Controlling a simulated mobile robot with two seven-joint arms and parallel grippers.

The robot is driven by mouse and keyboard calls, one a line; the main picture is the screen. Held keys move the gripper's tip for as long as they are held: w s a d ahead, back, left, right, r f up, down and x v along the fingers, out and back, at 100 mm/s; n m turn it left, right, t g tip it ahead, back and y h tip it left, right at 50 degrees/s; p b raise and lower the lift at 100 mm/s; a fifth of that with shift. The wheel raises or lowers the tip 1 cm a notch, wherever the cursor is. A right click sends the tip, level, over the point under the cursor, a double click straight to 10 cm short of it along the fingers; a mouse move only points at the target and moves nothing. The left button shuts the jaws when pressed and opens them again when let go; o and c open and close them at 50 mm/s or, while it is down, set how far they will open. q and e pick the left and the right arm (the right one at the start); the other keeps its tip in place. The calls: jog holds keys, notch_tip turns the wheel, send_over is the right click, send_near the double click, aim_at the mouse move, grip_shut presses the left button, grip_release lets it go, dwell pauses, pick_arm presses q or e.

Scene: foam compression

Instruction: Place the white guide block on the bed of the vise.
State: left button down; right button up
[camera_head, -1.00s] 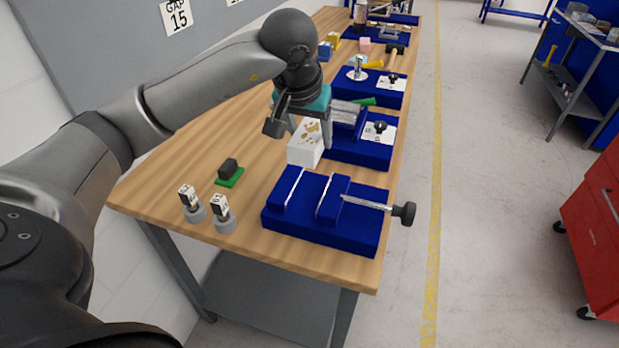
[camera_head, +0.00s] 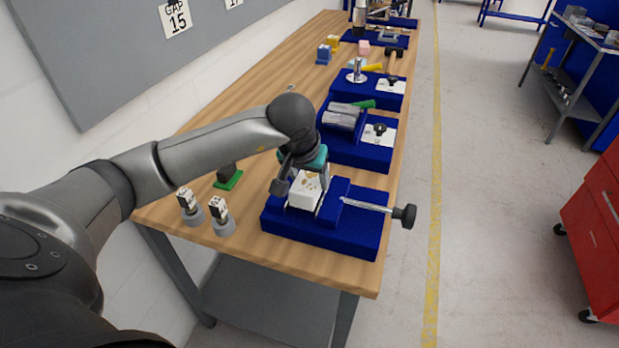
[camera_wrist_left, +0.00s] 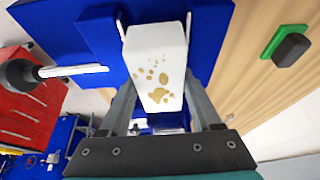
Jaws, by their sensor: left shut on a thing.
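The white guide block (camera_head: 304,192) has brown spots on its top. My left gripper (camera_head: 309,189) is shut on it and holds it between the two jaws of the blue vise (camera_head: 325,236), over the bed. In the left wrist view the block (camera_wrist_left: 157,65) sits between the fingers of my left gripper (camera_wrist_left: 160,85), with the blue vise (camera_wrist_left: 208,35) beneath. I cannot tell whether the block touches the bed, which the block and gripper hide. My right gripper is not in view.
The vise's screw handle (camera_head: 404,215) sticks out past the table's right edge. Two small grey posts with labelled blocks (camera_head: 220,215) and a dark block on a green pad (camera_head: 228,178) stand to the left. Another blue fixture (camera_head: 358,152) stands behind.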

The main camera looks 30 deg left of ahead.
pick_arm(q)
jog(key=shift+f+b, duration=0.25)
jog(key=shift+b, duration=0.05)
jog(key=shift+s+d+f+b, duration=0.1)
jog(key=shift+s+f+b, duration=0.2)
jog(key=shift+f+b, duration=0.1)
jog(key=shift+c, duration=1.6)
grip_release()
jog(key=shift+f, duration=0.1)
jog(key=shift+o, duration=1.2)
jog(key=shift+r+p, duration=0.35)
jog(key=shift+p, duration=0.15)
jog(key=v, duration=0.7)
jog(key=p+v, duration=0.1)
jog(key=v, duration=0.3)
jog(key=shift+w+a+r, duration=0.2)
jog(key=shift+w+r, duration=0.15)
jog(key=shift+s+r, duration=0.25)
jog(key=shift+r, duration=0.35)
